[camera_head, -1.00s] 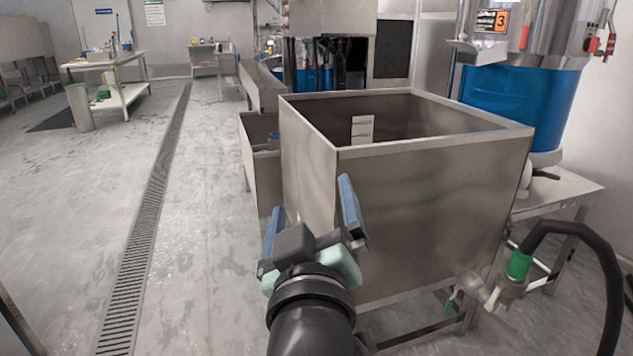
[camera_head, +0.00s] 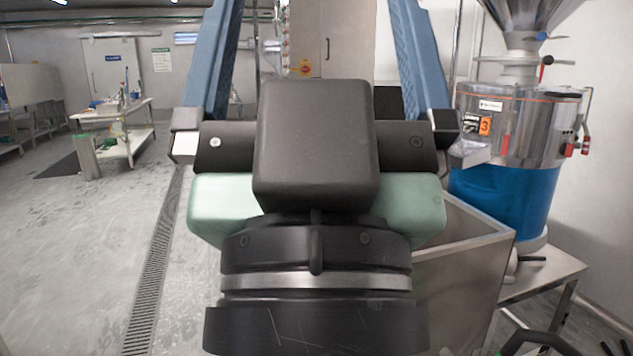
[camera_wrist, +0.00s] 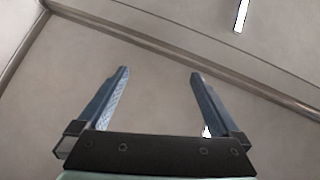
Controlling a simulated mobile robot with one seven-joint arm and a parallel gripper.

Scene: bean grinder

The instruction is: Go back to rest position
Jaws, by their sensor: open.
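My gripper (camera_head: 315,40) is raised close in front of the head camera and fills the middle of that view. Its two blue fingers point up and stand wide apart, with nothing between them. In the wrist view, my gripper (camera_wrist: 160,80) is also open and empty, facing a plain beige surface with metal-coloured edges. The fingertips run out of the top of the head view.
A steel bin (camera_head: 465,260) stands behind my gripper, largely hidden by it. The grinder (camera_head: 525,130) with its blue drum (camera_head: 508,200) is at the right on a metal table (camera_head: 545,275). A white table (camera_head: 120,125) is far left. The left floor (camera_head: 75,240) is open, with a drain grate (camera_head: 150,275).

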